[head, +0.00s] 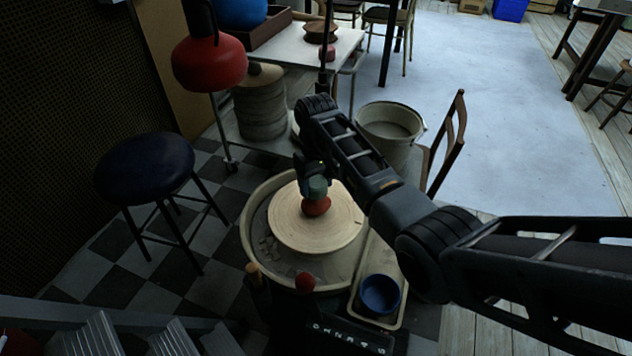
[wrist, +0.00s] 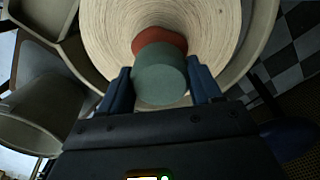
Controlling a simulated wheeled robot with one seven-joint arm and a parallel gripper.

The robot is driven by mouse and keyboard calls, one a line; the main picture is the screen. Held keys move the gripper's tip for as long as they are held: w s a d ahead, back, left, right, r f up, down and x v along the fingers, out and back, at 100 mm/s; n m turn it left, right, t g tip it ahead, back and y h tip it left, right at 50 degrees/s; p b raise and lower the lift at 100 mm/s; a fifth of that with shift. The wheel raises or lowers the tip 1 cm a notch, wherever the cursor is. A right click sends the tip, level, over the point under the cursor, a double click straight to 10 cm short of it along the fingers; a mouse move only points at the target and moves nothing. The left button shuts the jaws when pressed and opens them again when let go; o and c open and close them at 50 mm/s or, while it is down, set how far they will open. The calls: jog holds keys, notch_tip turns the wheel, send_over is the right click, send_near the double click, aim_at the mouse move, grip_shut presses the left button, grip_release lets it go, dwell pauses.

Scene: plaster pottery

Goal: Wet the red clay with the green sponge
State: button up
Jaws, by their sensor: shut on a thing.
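The red clay (head: 316,207) is a small rounded lump on the pale round wheel head (head: 290,232) of the pottery wheel. My gripper (head: 314,180) is right above it, shut on the green sponge (head: 318,188). In the wrist view the sponge (wrist: 160,76) is a green cylinder between the two blue fingers of my gripper (wrist: 160,88). The red clay (wrist: 158,38) shows just beyond the sponge, partly hidden by it. The sponge appears to touch the clay or hover just over it; I cannot tell which.
A blue bowl (head: 380,293) stands on a tray at the wheel's right front. A grey bucket (head: 390,122) is behind the wheel. A dark stool (head: 146,168) is at the left, and a red lamp (head: 208,62) hangs at the upper left. A wooden chair (head: 447,140) is at the right.

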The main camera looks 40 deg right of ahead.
jog(key=shift+f+b, duration=0.4)
jog(key=shift+f, duration=0.3)
dwell(0.4)
jog(key=shift+s+f, duration=0.1)
jog(key=shift+f, duration=0.1)
dwell(2.9)
jog(key=shift+r+p, duration=0.15)
jog(key=shift+p, duration=0.2)
notch_tip(320, 180, up, 8)
jog(key=p, duration=0.8)
jog(key=shift+a, duration=0.15)
jog(key=s+a+f, duration=0.1)
jog(key=s+a, duration=1.1)
jog(key=s, duration=0.1)
jog(key=shift+s+f, duration=0.3)
jog(key=shift+s, duration=0.05)
